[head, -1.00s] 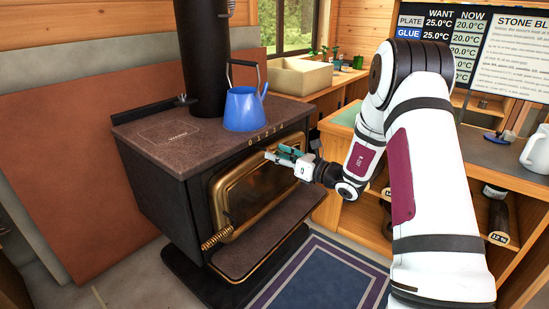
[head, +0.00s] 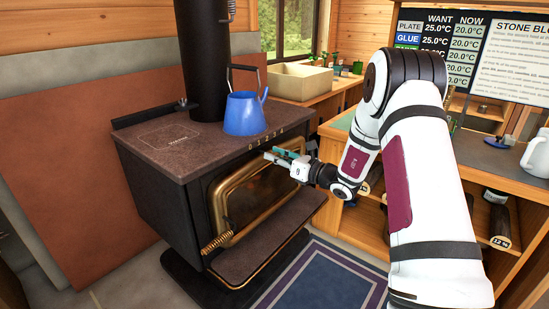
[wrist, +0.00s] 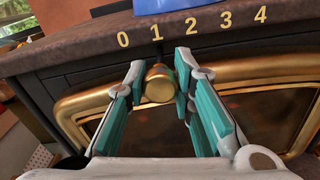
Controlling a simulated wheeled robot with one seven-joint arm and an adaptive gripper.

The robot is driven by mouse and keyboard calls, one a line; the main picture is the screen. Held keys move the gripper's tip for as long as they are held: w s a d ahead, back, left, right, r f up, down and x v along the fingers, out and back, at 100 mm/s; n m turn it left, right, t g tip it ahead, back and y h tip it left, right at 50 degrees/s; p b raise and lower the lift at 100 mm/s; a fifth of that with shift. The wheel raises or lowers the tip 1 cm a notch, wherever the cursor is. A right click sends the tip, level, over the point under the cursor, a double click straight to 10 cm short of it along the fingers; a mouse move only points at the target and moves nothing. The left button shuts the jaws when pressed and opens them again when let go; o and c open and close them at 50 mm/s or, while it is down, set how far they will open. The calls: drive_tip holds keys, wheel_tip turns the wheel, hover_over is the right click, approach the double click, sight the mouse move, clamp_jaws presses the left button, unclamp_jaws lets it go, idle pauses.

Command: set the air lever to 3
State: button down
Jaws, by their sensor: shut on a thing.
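The air lever's round brass knob (wrist: 158,84) shows in the wrist view just below the stove top's front edge, roughly under the 1 of the yellow scale 0 to 4 (wrist: 191,25). My gripper (wrist: 160,70) has its teal-padded fingers on both sides of the knob, shut on it. In the head view my gripper (head: 274,156) is at the stove's upper front, and its fingers hide the knob. The scale also shows there (head: 266,138), along the front edge of the dark stove (head: 180,160).
A blue kettle (head: 244,113) stands on the stove top, close behind the scale. The brass-framed stove door (head: 240,205) is below my gripper, with a ledge (head: 262,247) beneath it. A wooden shelf bench (head: 440,215) stands to the right, behind my arm.

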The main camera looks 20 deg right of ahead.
drive_tip(key=w+d+p, duration=0.1)
drive_tip(key=w+d, duration=0.3)
drive_tip(key=d, duration=0.3)
drive_tip(key=c, duration=1.3)
unclamp_jaws()
drive_tip(key=shift+d, duration=0.1)
drive_tip(key=v, duration=1.1)
drive_tip(key=shift+s+d, duration=0.15)
drive_tip(key=shift+s, duration=0.25)
